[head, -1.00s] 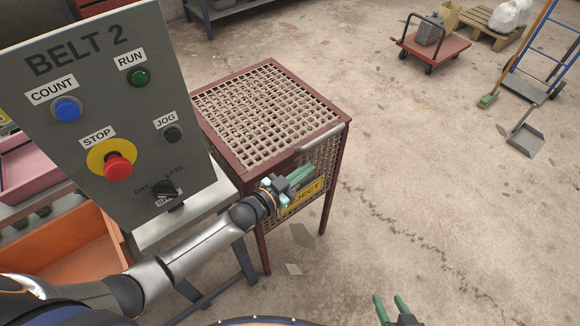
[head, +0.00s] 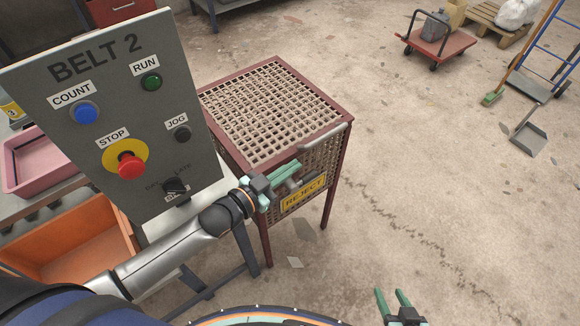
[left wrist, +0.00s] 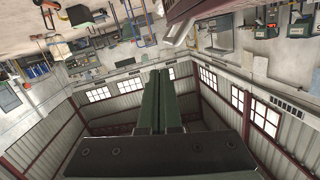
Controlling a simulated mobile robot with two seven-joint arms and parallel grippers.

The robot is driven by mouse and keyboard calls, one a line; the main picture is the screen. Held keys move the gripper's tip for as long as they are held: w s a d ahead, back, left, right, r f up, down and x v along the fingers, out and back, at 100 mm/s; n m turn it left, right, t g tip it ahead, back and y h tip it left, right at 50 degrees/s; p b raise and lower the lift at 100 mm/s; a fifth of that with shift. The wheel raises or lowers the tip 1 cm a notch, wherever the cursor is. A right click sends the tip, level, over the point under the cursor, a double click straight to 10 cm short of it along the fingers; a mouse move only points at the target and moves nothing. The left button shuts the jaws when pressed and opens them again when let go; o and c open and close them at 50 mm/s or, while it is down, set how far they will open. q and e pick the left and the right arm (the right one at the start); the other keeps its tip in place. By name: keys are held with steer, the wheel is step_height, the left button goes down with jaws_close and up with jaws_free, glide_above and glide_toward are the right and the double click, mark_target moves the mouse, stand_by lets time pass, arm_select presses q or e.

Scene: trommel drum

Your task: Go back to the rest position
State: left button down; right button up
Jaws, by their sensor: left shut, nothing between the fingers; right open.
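My left gripper (head: 284,173) is shut and empty. In the head view it lies in front of the near face of the reject cage (head: 340,160), just above and left of its yellow REJECT label (head: 303,194). I cannot tell whether it touches the cage. Its two green fingers (left wrist: 158,105) lie together in the left wrist view. My right gripper (head: 393,300) is open and empty at the bottom edge of the head view, over bare floor.
The BELT 2 panel (head: 75,150) with buttons stands left, close to my left arm. Below it are an orange bin (head: 85,245) and a pink tray (head: 35,165). A red cart (head: 438,47) and a dustpan (head: 528,138) are far right. The floor right of the cage is clear.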

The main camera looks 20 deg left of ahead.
arm_select(q)
steer(key=shift+f, duration=0.1)
stand_by(0.5)
steer(key=s+a+f+n+g+y, duration=0.2)
steer(key=s+f, duration=0.4)
steer(key=s, duration=0.3)
steer(key=s+a+f+n+g+y, duration=0.2)
steer(key=s+f+n+g+y, duration=0.1)
steer(key=s+f, duration=0.4)
steer(key=s+y, duration=0.1)
steer(key=s, duration=0.2)
steer(key=shift+a+f+n, duration=0.15)
steer(key=shift+a+n, duration=0.2)
steer(key=shift+n, duration=0.05)
